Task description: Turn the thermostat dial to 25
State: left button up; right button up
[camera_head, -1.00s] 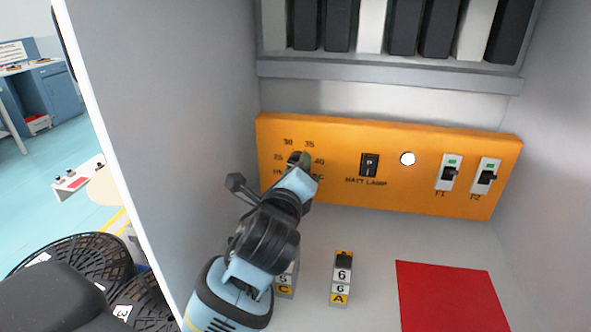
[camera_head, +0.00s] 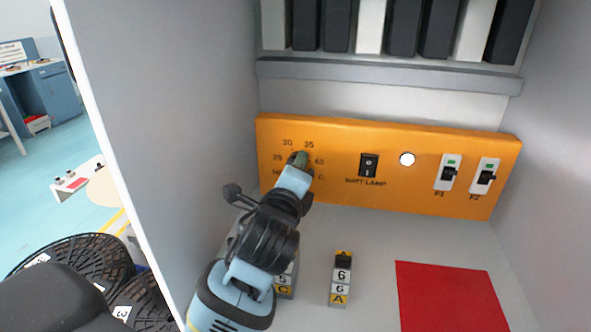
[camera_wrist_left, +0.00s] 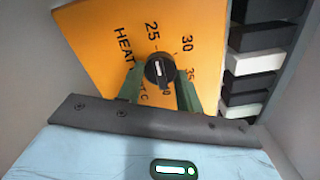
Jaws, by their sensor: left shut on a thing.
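The thermostat dial (camera_wrist_left: 160,69) is a black round knob with a short white mark, on an orange panel (camera_head: 430,185). In the left wrist view, 25 and 30 are printed around it, with 35 and other marks partly covered. I cannot tell surely which number the white mark points to. My left gripper (camera_wrist_left: 161,88) has green fingers, one on each side of the dial, and is shut on it. In the head view the left gripper (camera_head: 299,160) reaches the panel's left part and mostly hides the dial. My right gripper is not in view.
Right of the dial are a black lamp switch (camera_head: 369,165), a white round light (camera_head: 407,159) and two breaker switches (camera_head: 447,173). Below stand small labelled blocks (camera_head: 341,279) and a red square (camera_head: 452,297). A grey wall (camera_head: 165,110) is close on the left.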

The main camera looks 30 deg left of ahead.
pick_arm(q)
jog(key=o, duration=1)
jog(key=shift+v, duration=3.95)
jog(key=shift+f, duration=0.1)
